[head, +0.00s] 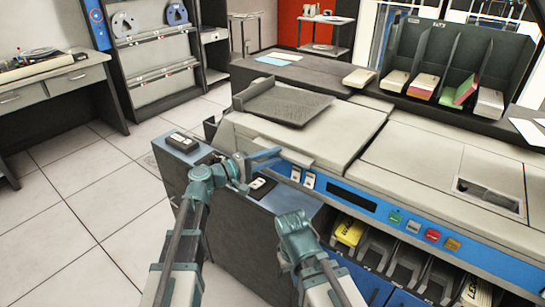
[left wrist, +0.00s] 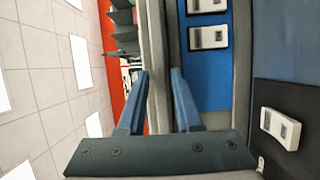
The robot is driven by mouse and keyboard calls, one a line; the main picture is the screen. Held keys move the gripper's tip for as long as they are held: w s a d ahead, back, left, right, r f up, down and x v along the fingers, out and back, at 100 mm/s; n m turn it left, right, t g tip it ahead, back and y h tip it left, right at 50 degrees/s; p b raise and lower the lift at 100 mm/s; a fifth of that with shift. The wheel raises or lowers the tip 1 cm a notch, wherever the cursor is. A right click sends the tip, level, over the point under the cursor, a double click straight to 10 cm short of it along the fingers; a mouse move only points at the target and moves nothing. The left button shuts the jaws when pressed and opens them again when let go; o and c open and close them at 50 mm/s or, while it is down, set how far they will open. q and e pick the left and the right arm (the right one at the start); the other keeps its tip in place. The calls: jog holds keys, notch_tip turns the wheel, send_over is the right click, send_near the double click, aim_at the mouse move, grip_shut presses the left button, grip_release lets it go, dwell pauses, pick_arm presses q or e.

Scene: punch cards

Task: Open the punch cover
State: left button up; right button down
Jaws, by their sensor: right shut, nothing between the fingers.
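The punch machine has a cream cover (head: 300,132) on its left part, lying flat and closed, with a dark ribbed card tray (head: 285,104) at its back. A cream lip (head: 284,154) juts from the cover's front left edge. My left gripper (head: 266,157) is beside this lip, its blue fingers pointing toward it. In the left wrist view its fingers (left wrist: 160,75) are apart, with a pale edge of the machine showing beyond the gap. I cannot tell whether they touch it. My right gripper (head: 291,220) is lower, in front of the machine's blue panel, its fingertips hard to make out.
White switches (head: 309,180) and coloured buttons (head: 432,235) sit on the blue front panel. Small devices (head: 183,141) stand on the grey side ledge. Card bins (head: 408,262) lie under the panel. A card rack (head: 450,60) stands behind. The floor at left is clear.

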pick_arm(q)
grip_shut()
dwell(1.1)
